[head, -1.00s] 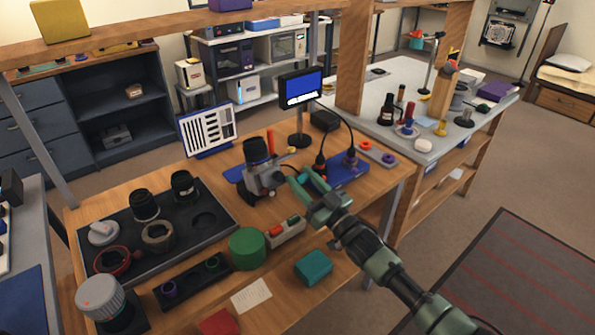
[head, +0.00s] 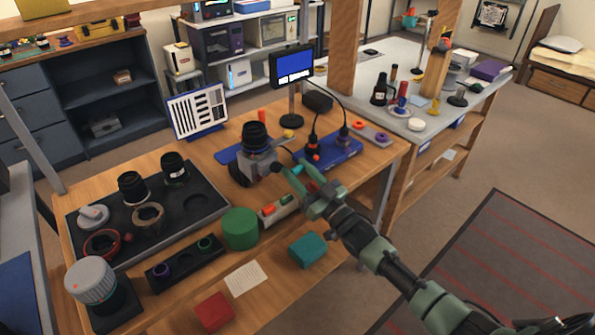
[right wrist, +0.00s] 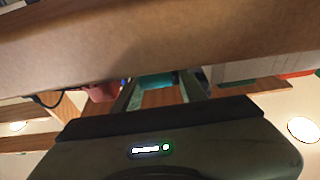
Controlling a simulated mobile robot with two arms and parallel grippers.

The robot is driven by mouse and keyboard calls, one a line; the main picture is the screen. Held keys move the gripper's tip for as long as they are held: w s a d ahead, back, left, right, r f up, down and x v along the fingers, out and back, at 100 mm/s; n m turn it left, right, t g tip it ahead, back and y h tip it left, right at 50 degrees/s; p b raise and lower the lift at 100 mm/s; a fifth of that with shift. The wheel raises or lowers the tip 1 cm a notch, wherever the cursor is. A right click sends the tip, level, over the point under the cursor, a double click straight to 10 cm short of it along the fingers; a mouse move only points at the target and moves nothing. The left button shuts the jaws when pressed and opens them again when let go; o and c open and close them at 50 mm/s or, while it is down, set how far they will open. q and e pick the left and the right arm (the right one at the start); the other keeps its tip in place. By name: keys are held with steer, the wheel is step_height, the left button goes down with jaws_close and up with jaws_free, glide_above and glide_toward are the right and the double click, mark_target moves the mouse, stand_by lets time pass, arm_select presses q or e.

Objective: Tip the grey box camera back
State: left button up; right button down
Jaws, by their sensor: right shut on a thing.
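The grey box camera (head: 264,167) stands at the back middle of the wooden bench, with a black lens (head: 254,136) pointing up from its top. My right gripper (head: 297,177) is at the camera's right side, its fingers close to the body. It is shut on a small teal piece (right wrist: 156,80), which shows between the fingers in the right wrist view. Whether this piece is joined to the camera is hard to tell. The fingertips partly hide the camera's right side. My left gripper is not in view.
A blue mat (head: 340,152) with black plugs lies behind my gripper. A small monitor (head: 292,68) and a striped chart (head: 197,111) stand at the back.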

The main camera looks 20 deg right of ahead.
steer(key=shift+d+f, duration=0.25)
steer(key=shift+f, duration=0.25)
steer(key=c, duration=1.2)
jaws_free()
steer(key=shift+o, duration=1.2)
steer(key=shift+w+d, duration=0.1)
steer(key=shift+d, duration=0.1)
steer(key=shift+a+r, duration=0.15)
steer(key=shift+a, duration=0.05)
steer(key=v, duration=0.8)
steer(key=shift+r, duration=0.1)
